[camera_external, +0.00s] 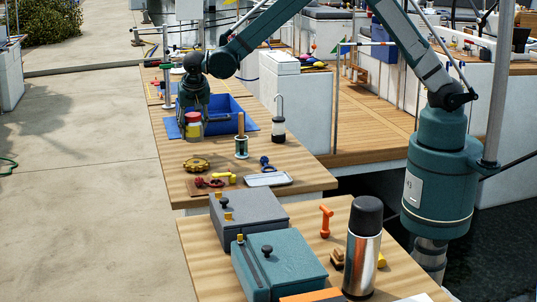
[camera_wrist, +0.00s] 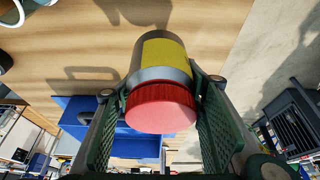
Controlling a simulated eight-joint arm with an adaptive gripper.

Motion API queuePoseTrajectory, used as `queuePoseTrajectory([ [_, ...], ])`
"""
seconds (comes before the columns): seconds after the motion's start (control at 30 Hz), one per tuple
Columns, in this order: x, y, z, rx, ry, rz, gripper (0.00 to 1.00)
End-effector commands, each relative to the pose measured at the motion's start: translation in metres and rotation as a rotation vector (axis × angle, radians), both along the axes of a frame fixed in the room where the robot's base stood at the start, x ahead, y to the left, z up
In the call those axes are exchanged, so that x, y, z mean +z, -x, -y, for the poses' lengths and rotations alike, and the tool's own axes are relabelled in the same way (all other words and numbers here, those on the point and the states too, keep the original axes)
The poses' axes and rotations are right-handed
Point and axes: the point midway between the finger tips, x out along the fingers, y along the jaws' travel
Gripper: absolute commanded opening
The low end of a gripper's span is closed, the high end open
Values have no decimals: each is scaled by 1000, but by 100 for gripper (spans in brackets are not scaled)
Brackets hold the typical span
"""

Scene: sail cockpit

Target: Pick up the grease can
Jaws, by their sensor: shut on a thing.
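The grease can (camera_external: 193,128) has a red lid and a yellow band. It is near the left edge of the far wooden table, by the blue tray. My gripper (camera_external: 194,112) reaches down over it from above. In the wrist view the can (camera_wrist: 161,60) sits between the two green fingers of my gripper (camera_wrist: 158,115), with its red lid toward the camera. The fingers are closed on its sides. Whether its base touches the table cannot be told.
A blue tray (camera_external: 246,124) stands right beside the can. Two lidded boxes and a steel flask (camera_external: 362,262) stand on the near table.

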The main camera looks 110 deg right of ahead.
Motion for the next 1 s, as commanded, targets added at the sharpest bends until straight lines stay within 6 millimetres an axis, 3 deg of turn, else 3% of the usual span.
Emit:
queuePoseTrajectory([
  [0.1,19,0,0,0,0,0,19],
  [0.33,39,0,0,0,0,0,19],
  [1.0,43,0,0,0,0,0,19],
])
